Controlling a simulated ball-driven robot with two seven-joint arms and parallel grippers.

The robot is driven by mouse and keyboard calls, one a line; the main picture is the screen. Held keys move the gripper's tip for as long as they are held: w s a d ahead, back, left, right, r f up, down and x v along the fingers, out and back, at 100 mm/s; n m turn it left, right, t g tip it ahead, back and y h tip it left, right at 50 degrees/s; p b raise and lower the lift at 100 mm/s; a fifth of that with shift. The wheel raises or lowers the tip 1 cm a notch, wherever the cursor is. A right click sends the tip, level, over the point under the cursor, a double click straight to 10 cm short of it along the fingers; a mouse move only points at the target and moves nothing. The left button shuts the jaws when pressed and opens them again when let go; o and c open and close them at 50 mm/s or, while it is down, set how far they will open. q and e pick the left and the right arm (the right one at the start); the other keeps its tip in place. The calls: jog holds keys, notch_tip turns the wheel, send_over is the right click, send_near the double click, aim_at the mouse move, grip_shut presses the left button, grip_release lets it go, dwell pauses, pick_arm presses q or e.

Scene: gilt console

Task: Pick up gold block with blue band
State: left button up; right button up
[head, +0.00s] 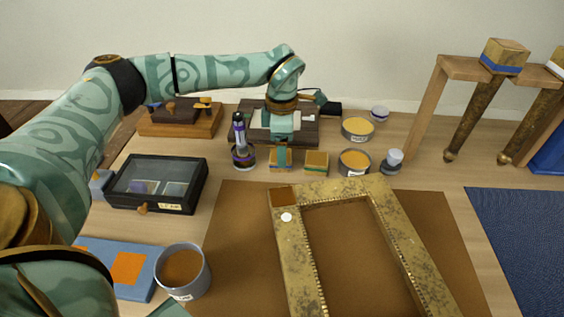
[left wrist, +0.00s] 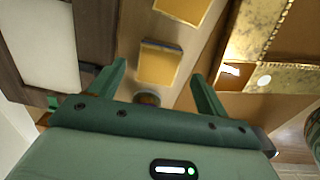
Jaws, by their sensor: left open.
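A small gold block (head: 272,166) stands behind the gilt frame, partly hidden by a finger of my left gripper (head: 281,156). In the left wrist view this block (left wrist: 158,66) has a dark bluish strip along its upper edge. It lies between the two open fingers of the left gripper (left wrist: 159,72), with gaps on both sides. A second gold block (head: 316,162) stands just to its right; it also shows at the top of the left wrist view (left wrist: 183,8). Its band colour is unclear. My right gripper is not in view.
The gilt frame (head: 295,250) lies on a brown mat (head: 235,225). A purple-topped tool in a jar (head: 242,155) is left of the blocks; tins (head: 354,161) are right. A blue-banded gold leg (head: 502,62) hangs in a wooden rack (head: 430,105). A glass-lidded case (head: 156,184) is left.

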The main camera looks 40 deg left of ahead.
pick_arm(q)
jog(key=f+b, duration=0.1)
jog(key=f, duration=0.3)
jog(key=shift+w+f+b, duration=0.2)
jog(key=shift+f+b, duration=0.05)
jog(key=shift+b, duration=0.1)
jog(key=shift+r, duration=0.2)
jog(key=c, duration=1.1)
jog(key=shift+o, duration=0.2)
